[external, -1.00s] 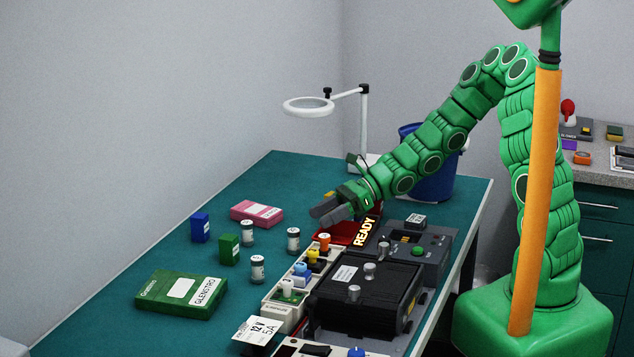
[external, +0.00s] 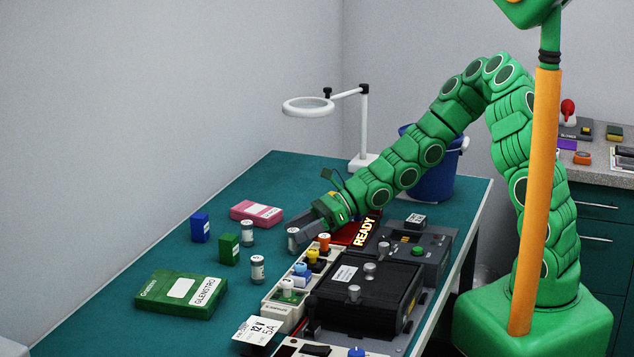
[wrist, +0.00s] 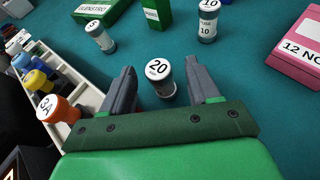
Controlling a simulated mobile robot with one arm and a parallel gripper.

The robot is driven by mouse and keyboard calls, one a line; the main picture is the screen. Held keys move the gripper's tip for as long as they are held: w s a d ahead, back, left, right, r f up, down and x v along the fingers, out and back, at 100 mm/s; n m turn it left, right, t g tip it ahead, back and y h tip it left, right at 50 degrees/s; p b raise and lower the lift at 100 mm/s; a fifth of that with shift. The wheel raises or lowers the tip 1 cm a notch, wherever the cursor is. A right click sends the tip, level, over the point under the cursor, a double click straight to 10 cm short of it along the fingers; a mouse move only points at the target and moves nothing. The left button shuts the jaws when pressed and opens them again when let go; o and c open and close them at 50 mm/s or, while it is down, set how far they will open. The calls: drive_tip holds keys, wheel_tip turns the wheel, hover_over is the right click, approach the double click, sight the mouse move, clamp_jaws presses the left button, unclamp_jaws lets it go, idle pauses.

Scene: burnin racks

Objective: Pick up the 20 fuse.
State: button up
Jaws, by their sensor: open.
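The 20 fuse (wrist: 160,76) is a small clear cylinder with a white cap marked 20, standing upright on the green table in the wrist view. My gripper (wrist: 161,78) is open, with one finger on each side of the fuse. I cannot tell whether either finger touches it. In the external view my gripper (external: 288,231) is low over the table, and the fuse (external: 293,238) shows partly behind the fingers.
A 10 fuse (wrist: 208,20) and another fuse (wrist: 100,36) stand farther off. A tray (wrist: 72,80) of coloured plugs, with an orange one (wrist: 57,109) nearest, lies left of my gripper in the wrist view. A pink box (wrist: 298,45) lies at right.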

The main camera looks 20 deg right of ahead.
drive_tip(key=shift+a+f, duration=0.1)
drive_tip(key=shift+a, duration=0.1)
clamp_jaws()
idle(0.3)
